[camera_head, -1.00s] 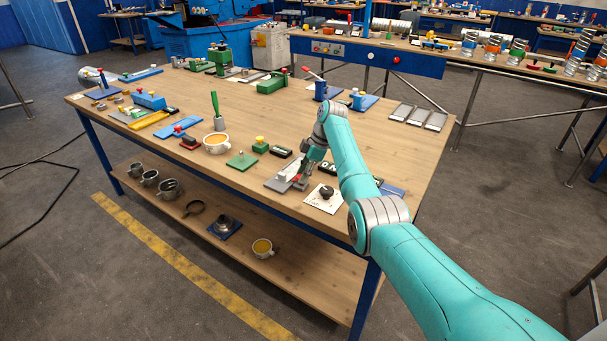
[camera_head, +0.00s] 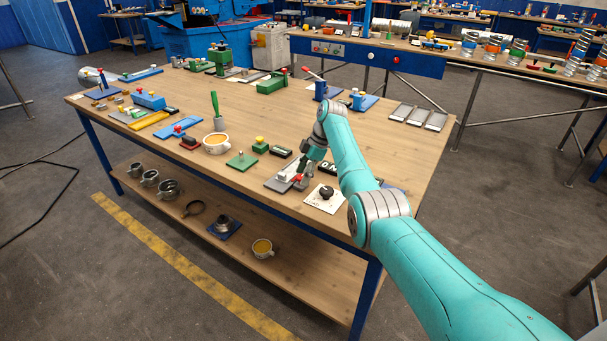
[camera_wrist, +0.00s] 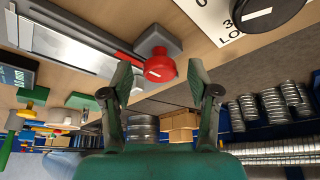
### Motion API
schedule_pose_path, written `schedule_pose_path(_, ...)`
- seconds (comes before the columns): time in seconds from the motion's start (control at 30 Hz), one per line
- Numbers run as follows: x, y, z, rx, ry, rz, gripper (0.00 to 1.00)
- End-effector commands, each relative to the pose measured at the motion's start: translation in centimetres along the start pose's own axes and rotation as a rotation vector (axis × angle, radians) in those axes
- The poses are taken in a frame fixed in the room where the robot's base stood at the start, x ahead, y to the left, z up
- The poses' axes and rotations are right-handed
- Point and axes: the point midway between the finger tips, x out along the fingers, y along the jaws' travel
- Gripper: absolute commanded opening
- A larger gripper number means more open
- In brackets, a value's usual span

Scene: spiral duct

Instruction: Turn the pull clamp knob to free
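A grey clamp-like fixture (camera_head: 279,184) with a red handle lies near the front edge of the bench. In the wrist view its red bar ends in a round red knob (camera_wrist: 160,66). A white plate (camera_head: 316,203) with a black knob (camera_head: 326,192) stands to its right. The black knob also shows in the wrist view (camera_wrist: 270,12), with partly cut-off lettering. I cannot tell for sure which knob is the pull clamp knob. My gripper (camera_wrist: 161,82) is open, with the red knob showing between its fingertips, not gripped. In the head view my gripper (camera_head: 303,176) is beside the grey fixture.
A green plate (camera_head: 241,161), a yellow-topped green block (camera_head: 260,145) and an orange-filled cup (camera_head: 216,143) stand to the left. My arm covers the bench just right of the black knob. Open bench top lies behind the gripper.

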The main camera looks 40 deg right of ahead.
Motion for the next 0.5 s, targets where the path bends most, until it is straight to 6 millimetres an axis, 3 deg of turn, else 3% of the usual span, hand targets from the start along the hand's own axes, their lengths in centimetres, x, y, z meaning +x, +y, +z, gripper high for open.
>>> schedule_pose_path(0.27,-1.0,0.1,0.0,0.000,0.000,0.003,0.60)
schedule_pose_path(0.5,-5.3,0.1,0.0,0.000,0.000,0.005,0.60)
